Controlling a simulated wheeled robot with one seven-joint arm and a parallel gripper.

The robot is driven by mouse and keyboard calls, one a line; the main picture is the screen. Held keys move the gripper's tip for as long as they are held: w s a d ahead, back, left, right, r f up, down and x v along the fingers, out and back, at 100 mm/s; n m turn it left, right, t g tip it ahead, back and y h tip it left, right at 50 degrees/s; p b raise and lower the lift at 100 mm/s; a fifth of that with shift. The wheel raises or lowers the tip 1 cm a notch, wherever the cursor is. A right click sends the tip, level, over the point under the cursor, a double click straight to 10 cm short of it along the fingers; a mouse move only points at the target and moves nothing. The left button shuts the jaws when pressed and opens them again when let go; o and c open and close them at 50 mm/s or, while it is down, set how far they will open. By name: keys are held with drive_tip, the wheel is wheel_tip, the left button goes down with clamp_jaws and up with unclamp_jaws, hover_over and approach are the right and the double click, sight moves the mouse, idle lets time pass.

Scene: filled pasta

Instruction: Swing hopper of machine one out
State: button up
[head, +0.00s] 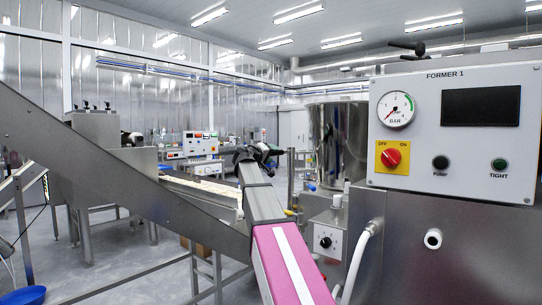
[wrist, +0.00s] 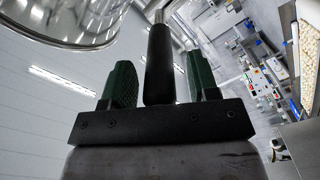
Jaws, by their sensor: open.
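The hopper of machine one looks to be the shiny steel cylinder (head: 342,140) left of the FORMER 1 panel. A rounded steel vessel (wrist: 62,22), likely the same hopper, fills the upper left of the wrist view. My gripper (head: 258,154) is left of the cylinder in the head view, at the end of my arm. In the wrist view, my gripper (wrist: 161,84) has its two green fingers apart. A black handle (wrist: 160,62) on a thin metal rod stands between them, with visible gaps on both sides. Where the rod joins the hopper is not clear.
The FORMER 1 panel (head: 455,128) with gauge, red switch and buttons stands at the right. A white hose (head: 358,262) hangs below it. A sloping steel conveyor side (head: 125,190) crosses the left. Another control box (head: 200,143) is farther back.

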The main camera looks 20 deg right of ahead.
drive_tip(key=shift+d, duration=0.1)
clamp_jaws()
